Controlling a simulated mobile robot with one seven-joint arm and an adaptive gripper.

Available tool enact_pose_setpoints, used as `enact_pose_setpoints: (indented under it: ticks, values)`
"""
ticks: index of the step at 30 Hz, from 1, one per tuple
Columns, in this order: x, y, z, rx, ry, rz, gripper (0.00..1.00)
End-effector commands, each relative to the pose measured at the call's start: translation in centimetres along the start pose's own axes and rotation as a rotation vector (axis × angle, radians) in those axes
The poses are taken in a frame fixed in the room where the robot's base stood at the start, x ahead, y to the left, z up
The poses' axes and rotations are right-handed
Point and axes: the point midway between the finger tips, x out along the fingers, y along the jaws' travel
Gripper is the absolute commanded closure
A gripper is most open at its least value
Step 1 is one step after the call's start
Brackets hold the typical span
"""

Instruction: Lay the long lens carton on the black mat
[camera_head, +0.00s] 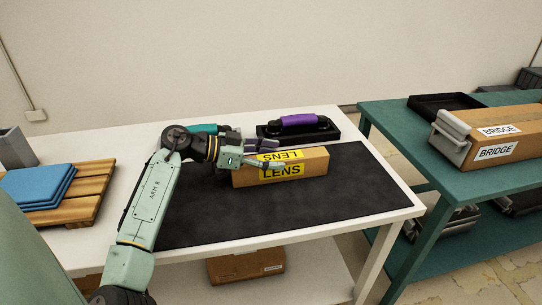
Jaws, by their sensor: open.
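The long lens carton (309,167) is a brown box with yellow "LENS" labels on its top and front. It lies lengthwise on the black mat (215,218), towards the mat's back edge. My gripper (278,157) is open, at the carton's left half. One finger shows against the top and front of the carton; the other finger is partly hidden, and I cannot tell whether either touches it.
Blue folded cloths (38,186) lie on a wooden pallet (92,190) at left. The green table (460,181) at right holds a "BRIDGE" carton (508,122). The mat's front is clear.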

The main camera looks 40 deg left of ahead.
Motion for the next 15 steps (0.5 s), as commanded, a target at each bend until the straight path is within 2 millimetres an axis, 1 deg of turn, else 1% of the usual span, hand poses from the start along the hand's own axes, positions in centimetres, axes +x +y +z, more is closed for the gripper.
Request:
enact_pose_setpoints:
  ticks: [4,7,8,11,15]
  values:
    - [0.0,0.0,0.0,0.0,0.0,0.0,0.44]
    - [-0.2,0.0,-0.4,0.0,-0.001,-0.001,0.44]
    - [-0.3,0.0,-0.2,0.0,0.0,-0.002,0.44]
    - [-1.6,-0.1,0.0,-0.001,0.002,-0.003,0.44]
    - [-4.5,-0.1,0.1,0.0,0.003,-0.003,0.44]
